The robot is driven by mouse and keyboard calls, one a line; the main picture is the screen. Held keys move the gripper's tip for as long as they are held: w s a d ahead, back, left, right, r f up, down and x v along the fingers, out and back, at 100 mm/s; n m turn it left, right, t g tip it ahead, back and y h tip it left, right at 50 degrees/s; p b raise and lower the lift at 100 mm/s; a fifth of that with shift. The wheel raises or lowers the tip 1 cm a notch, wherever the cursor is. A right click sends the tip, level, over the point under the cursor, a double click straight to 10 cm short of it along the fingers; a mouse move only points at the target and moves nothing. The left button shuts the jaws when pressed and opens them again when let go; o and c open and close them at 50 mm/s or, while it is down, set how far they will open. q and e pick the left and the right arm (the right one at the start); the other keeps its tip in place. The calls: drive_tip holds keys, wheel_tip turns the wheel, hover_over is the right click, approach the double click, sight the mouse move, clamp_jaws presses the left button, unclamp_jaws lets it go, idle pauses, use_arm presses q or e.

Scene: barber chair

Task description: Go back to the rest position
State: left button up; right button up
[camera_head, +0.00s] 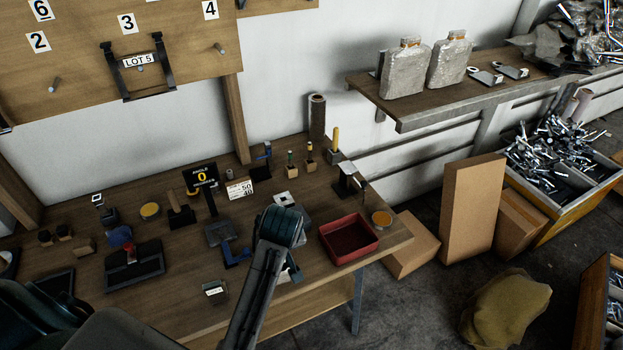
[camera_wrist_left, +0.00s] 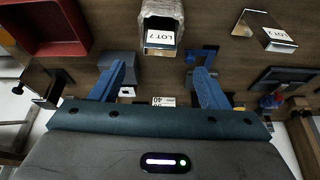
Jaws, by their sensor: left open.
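My left arm comes in from the bottom left in the head view, and its dark teal end stands over the front part of the workbench (camera_head: 190,258). My left gripper shows in the wrist view (camera_wrist_left: 160,78), with its two blue fingers spread apart and nothing held between them. A shiny block with a "LOT 7" label (camera_wrist_left: 160,40) lies beyond the fingertips, apart from them. In the head view the arm hides most of the gripper. My right gripper is in neither view.
A red tray (camera_head: 348,238) stands right of the arm, near the bench edge. A labelled block (camera_head: 214,290) lies left of it. Several small tools and stands crowd the bench. A wall shelf holds two grey containers (camera_head: 404,70). Cardboard boxes (camera_head: 470,208) stand on the floor at right.

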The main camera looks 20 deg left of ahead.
use_arm(q)
drive_tip(key=s+f+m+h, duration=0.25)
drive_tip(key=s+m, duration=0.75)
drive_tip(key=s, duration=1.1)
wheel_tip(320, 180, down, 36)
drive_tip(key=a+f+g+b, duration=0.1)
drive_tip(key=a+b, duration=0.1)
drive_tip(key=b, duration=0.4)
drive_tip(key=s+f+b, duration=0.2)
drive_tip(key=s+f, duration=0.7)
drive_tip(key=f, duration=0.2)
drive_tip(key=s+a+f+g+b, duration=0.1)
drive_tip(key=s+f+b, duration=0.1)
drive_tip(key=s+f, duration=0.7)
wheel_tip(320, 180, down, 3)
drive_tip(key=shift+a+f+n, duration=0.1)
drive_tip(key=shift+a+n, duration=0.15)
drive_tip(key=shift+n, duration=0.15)
